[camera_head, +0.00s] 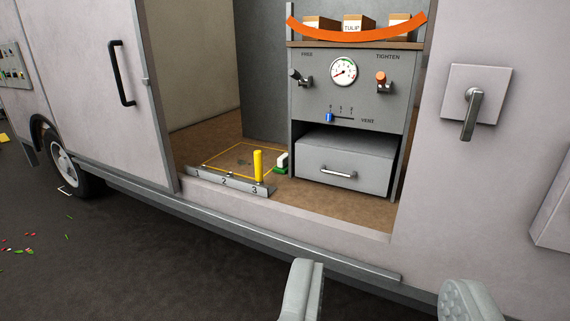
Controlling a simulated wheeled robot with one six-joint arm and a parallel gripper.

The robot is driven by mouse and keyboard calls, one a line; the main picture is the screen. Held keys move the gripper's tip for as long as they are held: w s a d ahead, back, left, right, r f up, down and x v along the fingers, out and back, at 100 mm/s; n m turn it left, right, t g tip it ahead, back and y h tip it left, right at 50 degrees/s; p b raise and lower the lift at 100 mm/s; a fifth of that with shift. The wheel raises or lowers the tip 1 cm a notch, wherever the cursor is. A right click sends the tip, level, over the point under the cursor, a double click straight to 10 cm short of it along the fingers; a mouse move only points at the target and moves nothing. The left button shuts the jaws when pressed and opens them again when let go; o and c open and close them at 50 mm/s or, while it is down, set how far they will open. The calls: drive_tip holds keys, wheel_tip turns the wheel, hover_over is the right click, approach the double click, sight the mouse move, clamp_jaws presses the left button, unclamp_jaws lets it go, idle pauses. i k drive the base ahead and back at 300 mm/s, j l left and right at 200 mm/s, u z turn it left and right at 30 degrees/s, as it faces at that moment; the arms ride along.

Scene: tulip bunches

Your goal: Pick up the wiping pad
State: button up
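A small white and green block (281,163), which looks like the wiping pad, sits on the van's brown floor, just left of the grey control cabinet. My gripper (384,276) shows at the bottom edge as two grey fingers set wide apart. It is open with nothing between the fingers, outside the van, and well to the right of and nearer than the pad.
A yellow-outlined square (240,159) with dark smudges lies left of the pad. A numbered strip (228,181) with a yellow peg (258,166) stands in front. The cabinet (353,110) has levers, a gauge and a drawer (350,158). The van's sill (290,208) crosses below the opening.

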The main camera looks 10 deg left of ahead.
sight(283, 166)
drive_tip(key=i+j, duration=0.3)
drive_tip(key=i+j+z, duration=0.15)
drive_tip(key=i+j, duration=0.5)
drive_tip(key=j, duration=0.15)
drive_tip(key=i+j+z, duration=0.15)
drive_tip(key=i+j, duration=0.45)
drive_tip(key=j, duration=0.2)
drive_tip(key=i+j+z, duration=0.15)
drive_tip(key=j, duration=0.25)
drive_tip(key=i+j, duration=0.4)
drive_tip(key=j+z, duration=0.05)
